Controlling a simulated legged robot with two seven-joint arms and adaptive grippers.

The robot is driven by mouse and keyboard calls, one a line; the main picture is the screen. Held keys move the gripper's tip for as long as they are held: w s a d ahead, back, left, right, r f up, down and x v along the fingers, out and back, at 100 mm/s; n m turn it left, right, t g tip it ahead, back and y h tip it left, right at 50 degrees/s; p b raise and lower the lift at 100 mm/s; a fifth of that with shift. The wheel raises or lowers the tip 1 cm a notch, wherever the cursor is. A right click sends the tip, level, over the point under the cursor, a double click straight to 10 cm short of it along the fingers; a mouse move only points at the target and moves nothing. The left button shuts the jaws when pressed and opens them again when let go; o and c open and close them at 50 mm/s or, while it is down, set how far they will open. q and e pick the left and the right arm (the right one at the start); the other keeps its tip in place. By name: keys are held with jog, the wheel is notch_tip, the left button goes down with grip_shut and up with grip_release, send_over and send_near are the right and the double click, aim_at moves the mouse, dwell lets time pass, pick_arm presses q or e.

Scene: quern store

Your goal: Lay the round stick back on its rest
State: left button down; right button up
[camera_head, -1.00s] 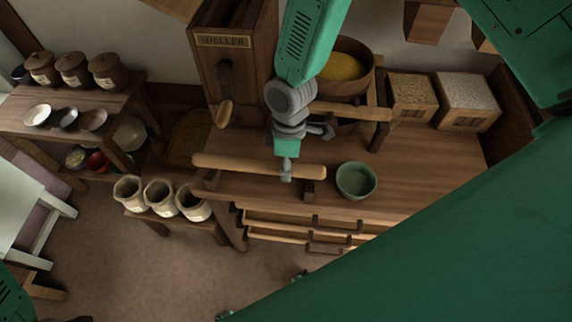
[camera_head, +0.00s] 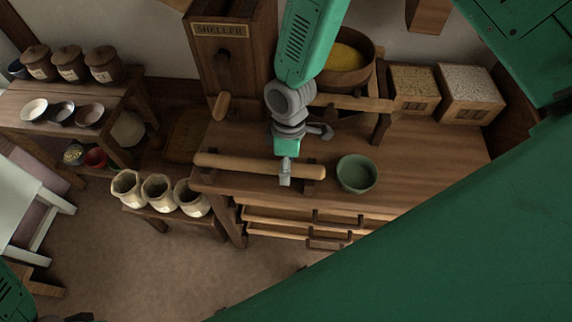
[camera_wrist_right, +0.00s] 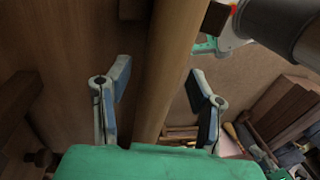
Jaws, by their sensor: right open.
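The round stick (camera_head: 235,167) is a pale wooden rod lying level along the front of the wooden worktop (camera_head: 430,155). Dark wooden rest pieces (camera_head: 312,186) show under it near its ends; exact contact is too small to tell. My right gripper (camera_head: 285,176) is at the stick, right of its middle. In the right wrist view the stick (camera_wrist_right: 168,70) runs between the spread fingers of my right gripper (camera_wrist_right: 158,92), with gaps on both sides. The gripper is open and holds nothing. My left gripper cannot be made out.
A green bowl (camera_head: 357,174) stands just right of the stick. Partly open drawers (camera_head: 290,222) lie below. A sheller box (camera_head: 232,60), a yellow-filled tub (camera_head: 345,66) and grain boxes (camera_head: 470,92) stand behind. Several sacks (camera_head: 158,190) stand at lower left.

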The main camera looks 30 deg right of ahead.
jog(key=shift+w+d+r, duration=0.1)
jog(key=shift+w+r, duration=0.05)
jog(key=shift+r, duration=0.4)
pick_arm(q)
jog(key=shift+s, duration=0.1)
pick_arm(e)
notch_tip(320, 180, up, 11)
jog(key=w+d, duration=0.1)
jog(key=shift+w+f, duration=0.2)
jog(key=shift+w, duration=0.1)
